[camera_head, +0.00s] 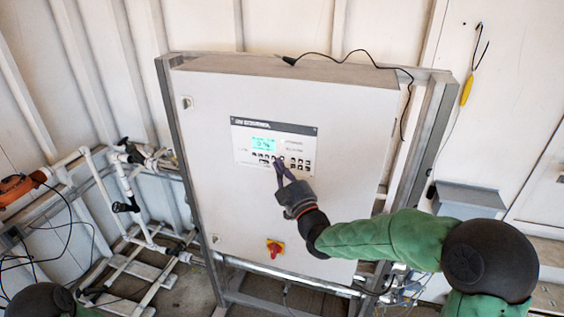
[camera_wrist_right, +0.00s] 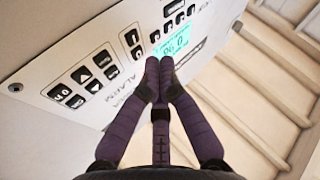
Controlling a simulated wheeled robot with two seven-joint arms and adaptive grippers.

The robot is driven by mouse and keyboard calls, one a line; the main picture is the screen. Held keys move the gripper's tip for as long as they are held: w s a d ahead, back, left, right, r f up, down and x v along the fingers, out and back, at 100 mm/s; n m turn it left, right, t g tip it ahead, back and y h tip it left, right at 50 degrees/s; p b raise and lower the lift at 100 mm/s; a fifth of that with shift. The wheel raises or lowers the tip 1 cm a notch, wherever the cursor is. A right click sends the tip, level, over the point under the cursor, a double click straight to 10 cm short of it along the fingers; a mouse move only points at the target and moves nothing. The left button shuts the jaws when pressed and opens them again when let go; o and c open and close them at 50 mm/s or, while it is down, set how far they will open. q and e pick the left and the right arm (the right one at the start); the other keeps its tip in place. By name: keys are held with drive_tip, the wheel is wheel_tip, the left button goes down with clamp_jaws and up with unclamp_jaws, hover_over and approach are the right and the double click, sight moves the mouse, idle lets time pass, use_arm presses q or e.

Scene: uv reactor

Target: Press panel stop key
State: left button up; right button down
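The grey control cabinet (camera_head: 235,205) has a white panel (camera_head: 243,157) with a lit green display (camera_head: 263,144) and rows of small black keys (camera_head: 298,164). In the right wrist view, several black keys (camera_wrist_right: 93,86) and the display (camera_wrist_right: 178,42) show. Key labels are too small to tell surely which is the stop key. My right gripper (camera_head: 279,163) has its fingers together and empty, with the tips at the lower key row. In the wrist view its fingertips (camera_wrist_right: 159,68) cover part of the panel; contact cannot be told. My left gripper is out of view.
A red and yellow rotary switch (camera_head: 274,248) sits low on the cabinet. A metal frame (camera_head: 190,190) surrounds the cabinet, with white pipes (camera_head: 130,190) on the left. A black cable (camera_head: 345,62) lies over the top. A grey box (camera_head: 468,199) is at the right.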

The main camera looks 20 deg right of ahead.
idle(0.3)
drive_tip(key=s+a, duration=0.1)
drive_tip(key=s+a+b, duration=0.1)
drive_tip(key=s, duration=0.1)
drive_tip(key=s+a+b, duration=0.1)
drive_tip(key=shift+s, duration=0.15)
idle(0.3)
idle(0.4)
